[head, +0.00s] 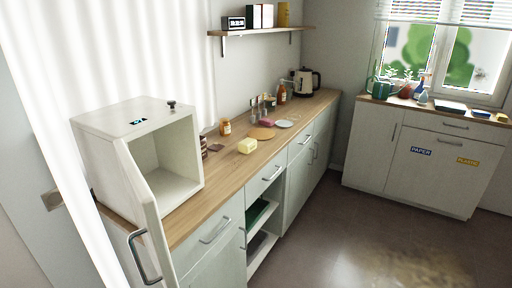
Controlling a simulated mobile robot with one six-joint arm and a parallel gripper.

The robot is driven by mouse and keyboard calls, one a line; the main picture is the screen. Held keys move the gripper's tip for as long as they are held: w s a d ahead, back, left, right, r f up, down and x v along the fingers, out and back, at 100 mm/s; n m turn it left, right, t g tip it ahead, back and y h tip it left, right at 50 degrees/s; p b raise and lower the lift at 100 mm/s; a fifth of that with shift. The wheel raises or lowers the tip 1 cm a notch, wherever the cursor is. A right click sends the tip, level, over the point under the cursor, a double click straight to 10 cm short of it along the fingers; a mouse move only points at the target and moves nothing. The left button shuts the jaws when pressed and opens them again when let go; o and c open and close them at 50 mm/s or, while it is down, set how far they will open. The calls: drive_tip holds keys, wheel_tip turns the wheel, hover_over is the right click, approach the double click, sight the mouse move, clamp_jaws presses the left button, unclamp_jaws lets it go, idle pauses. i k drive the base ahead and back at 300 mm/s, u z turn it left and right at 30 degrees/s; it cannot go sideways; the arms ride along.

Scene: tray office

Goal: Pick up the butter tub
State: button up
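A pale yellow block-like tub, which looks like the butter tub (247,146), sits on the wooden counter (222,170) near its front edge. It stands to the right of the open white cabinet box and just in front of a round wooden board. Its label is too small to read. My gripper does not show in the head view.
The white box (115,135) on the counter has its door (147,215) swung open towards the front. A jar (225,128), a round board (262,133), a plate (284,124) and a kettle (306,83) stand along the counter. The floor (340,220) is clear.

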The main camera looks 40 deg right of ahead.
sight(247, 146)
drive_tip(key=u, duration=0.25)
drive_tip(key=k, duration=0.15)
drive_tip(key=z, duration=2.25)
drive_tip(key=k, duration=0.65)
drive_tip(key=u, duration=1)
drive_tip(key=i, duration=0.95)
drive_tip(key=z, duration=0.05)
